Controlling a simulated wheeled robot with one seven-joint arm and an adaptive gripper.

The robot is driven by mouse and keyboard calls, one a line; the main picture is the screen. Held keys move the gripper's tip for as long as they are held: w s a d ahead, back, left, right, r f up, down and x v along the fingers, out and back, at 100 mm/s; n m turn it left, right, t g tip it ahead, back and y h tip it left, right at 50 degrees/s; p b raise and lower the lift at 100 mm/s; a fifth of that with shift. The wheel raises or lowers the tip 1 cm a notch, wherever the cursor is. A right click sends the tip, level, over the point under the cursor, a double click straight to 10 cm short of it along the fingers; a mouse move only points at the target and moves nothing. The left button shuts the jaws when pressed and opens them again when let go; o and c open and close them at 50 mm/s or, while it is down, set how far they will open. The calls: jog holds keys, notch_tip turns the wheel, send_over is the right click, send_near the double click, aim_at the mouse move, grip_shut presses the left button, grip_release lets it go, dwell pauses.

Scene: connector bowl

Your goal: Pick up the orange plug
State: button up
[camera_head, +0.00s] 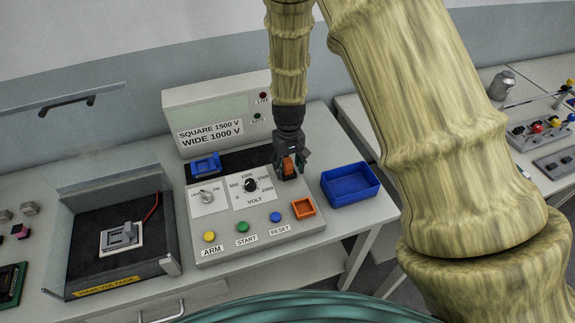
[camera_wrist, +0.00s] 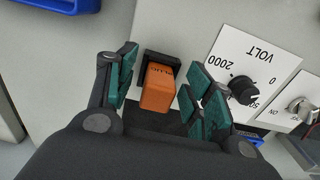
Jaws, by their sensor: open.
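The orange plug (camera_wrist: 158,88) is a small block with a dark base or flange at its far end, seen in the wrist view between my gripper's fingers. My gripper (camera_wrist: 160,85) is open, with its green-padded fingers on either side of the plug. Gaps show between the pads and the plug. In the head view my gripper (camera_head: 289,172) points down over the right part of the control panel, and the orange plug (camera_head: 288,166) shows between its fingers. The plug's lower end is hard to make out.
The panel (camera_head: 262,240) carries a volt dial (camera_head: 250,185), coloured buttons and an empty-looking orange square holder (camera_head: 303,208). A blue bin (camera_head: 350,184) stands to the right. A blue part (camera_head: 205,165) sits at the panel's back left.

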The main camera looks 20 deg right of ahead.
jog(key=c, duration=1.1)
